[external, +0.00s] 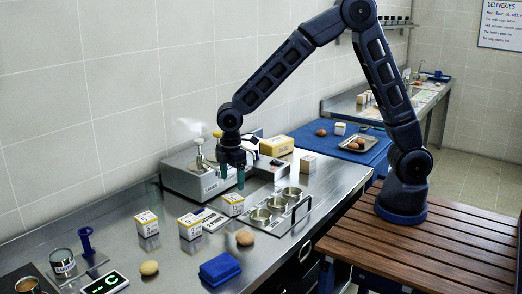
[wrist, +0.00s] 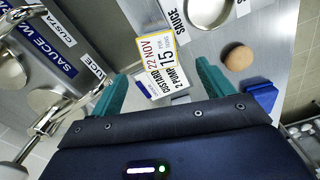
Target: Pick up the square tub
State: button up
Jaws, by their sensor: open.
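My gripper (external: 231,176) points down over the steel counter, in front of the sauce warmer. In the wrist view my gripper (wrist: 158,90) has its two teal fingers spread apart with nothing held. A white square tub (wrist: 160,62) with a yellow-edged label reading custard, 22 Nov, shows beyond and between the fingertips. It appears to be the tub (external: 232,204) just below my gripper in the external view, standing upright and apart from the fingers. Similar tubs stand to its left (external: 190,225), farther left (external: 147,223) and behind right (external: 308,163).
The sauce warmer (external: 197,180) with upright pumps stands close behind my gripper. A tray of steel pots (external: 290,192) lies right of the tub.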

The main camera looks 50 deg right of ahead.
aim_at(232, 197)
notch_tip(232, 197, down, 11)
jog(key=shift+w+r, duration=0.15)
jog(key=shift+r, duration=0.05)
dwell(0.5)
jog(key=shift+c, duration=0.4)
jog(key=c, duration=1.1)
